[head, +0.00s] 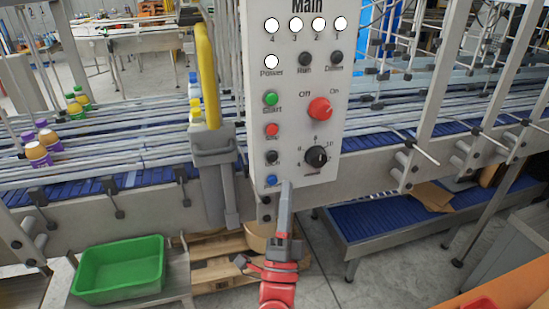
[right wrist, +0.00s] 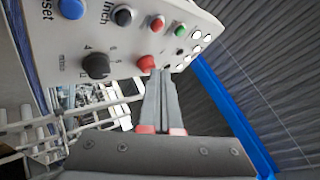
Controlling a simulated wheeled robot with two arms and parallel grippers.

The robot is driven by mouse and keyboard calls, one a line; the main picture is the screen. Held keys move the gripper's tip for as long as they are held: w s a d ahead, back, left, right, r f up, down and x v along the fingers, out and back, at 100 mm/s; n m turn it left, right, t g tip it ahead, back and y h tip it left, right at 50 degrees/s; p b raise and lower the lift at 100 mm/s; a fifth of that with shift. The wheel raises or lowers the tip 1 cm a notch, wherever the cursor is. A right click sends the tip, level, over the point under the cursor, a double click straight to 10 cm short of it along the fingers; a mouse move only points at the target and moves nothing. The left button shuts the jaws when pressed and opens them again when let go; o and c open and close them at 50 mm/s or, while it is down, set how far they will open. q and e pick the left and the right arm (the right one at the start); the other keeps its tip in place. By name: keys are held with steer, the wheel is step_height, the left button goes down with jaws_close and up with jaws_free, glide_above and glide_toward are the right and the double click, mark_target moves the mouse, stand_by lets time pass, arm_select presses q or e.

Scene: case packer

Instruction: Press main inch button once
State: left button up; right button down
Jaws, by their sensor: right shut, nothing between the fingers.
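The white main control panel (head: 290,90) stands upright in the middle of the head view. Its inch button is black (head: 271,157), in the left column between the red button (head: 271,130) above and the blue button (head: 271,181) below. In the right wrist view the inch button (right wrist: 124,15) is at the top, labelled "Inch". My right gripper (head: 287,186) is shut and empty, its tips at the panel's lower edge in the head view, below and right of the inch button. In the right wrist view the tips (right wrist: 163,73) appear near the red knob (right wrist: 147,62). I cannot tell whether they touch the panel.
A black selector knob (head: 316,157) and a red switch (head: 319,109) stick out right of the button column. A yellow guard bar (head: 208,75) is left of the panel. A conveyor (head: 140,200) with bottles runs behind; a green bin (head: 120,270) stands lower left.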

mark_target(272, 156)
steer(key=shift+w+a+b, duration=0.35)
steer(key=shift+w+a, duration=0.05)
steer(key=shift+w, duration=0.85)
steer(key=shift+w+a+b, duration=0.4)
steer(key=shift+w, duration=0.9)
steer(key=shift+w+a+b, duration=0.35)
steer(key=shift+w+a, duration=0.05)
steer(key=shift+w, duration=0.85)
steer(key=shift+f, duration=0.1)
steer(key=shift+w+a+b, duration=0.15)
steer(key=shift+w+b, duration=0.2)
